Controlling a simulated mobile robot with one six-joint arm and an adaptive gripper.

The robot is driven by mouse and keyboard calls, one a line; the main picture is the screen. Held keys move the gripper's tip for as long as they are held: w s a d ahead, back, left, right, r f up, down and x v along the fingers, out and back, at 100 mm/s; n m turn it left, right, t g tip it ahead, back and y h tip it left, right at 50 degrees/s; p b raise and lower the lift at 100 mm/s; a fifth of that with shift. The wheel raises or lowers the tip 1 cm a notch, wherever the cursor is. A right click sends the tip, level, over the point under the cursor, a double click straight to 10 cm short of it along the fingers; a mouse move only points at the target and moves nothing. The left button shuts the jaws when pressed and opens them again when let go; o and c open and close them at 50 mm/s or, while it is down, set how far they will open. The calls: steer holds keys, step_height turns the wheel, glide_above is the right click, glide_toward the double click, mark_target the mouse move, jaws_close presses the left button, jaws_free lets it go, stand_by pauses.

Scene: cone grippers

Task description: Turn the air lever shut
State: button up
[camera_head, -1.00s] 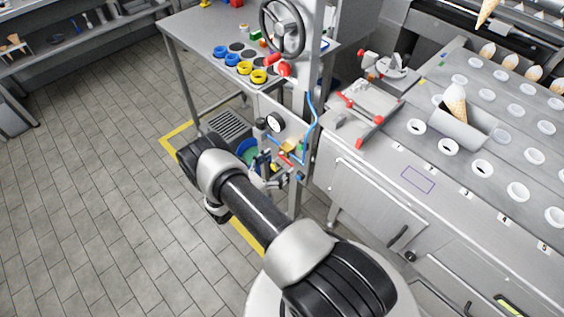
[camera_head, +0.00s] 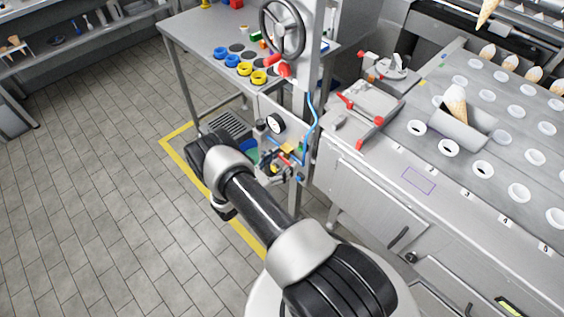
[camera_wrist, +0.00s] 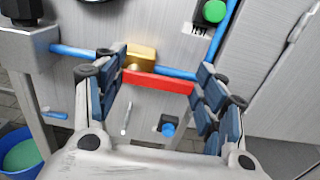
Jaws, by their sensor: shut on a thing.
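The red air lever (camera_wrist: 158,82) sits in front of a brass valve body (camera_wrist: 140,57) on the grey panel. In the wrist view the lever lies nearly level, roughly along the blue air tube. My gripper (camera_wrist: 163,68) has one dark-padded finger at each end of the lever and is shut on it. In the head view the lever (camera_head: 285,158) is a small red bar low on the panel, and my gripper (camera_head: 273,163) is at it, partly hidden by my wrist.
A pressure gauge (camera_head: 275,123) sits above the valve. A green button (camera_wrist: 214,11) labelled TEST is up right in the wrist view. A blue fitting (camera_wrist: 168,129) is below the lever. A blue bucket with green inside (camera_wrist: 22,155) stands low left. The tiled floor at left is clear.

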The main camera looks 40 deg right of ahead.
steer(key=shift+c, duration=1.3)
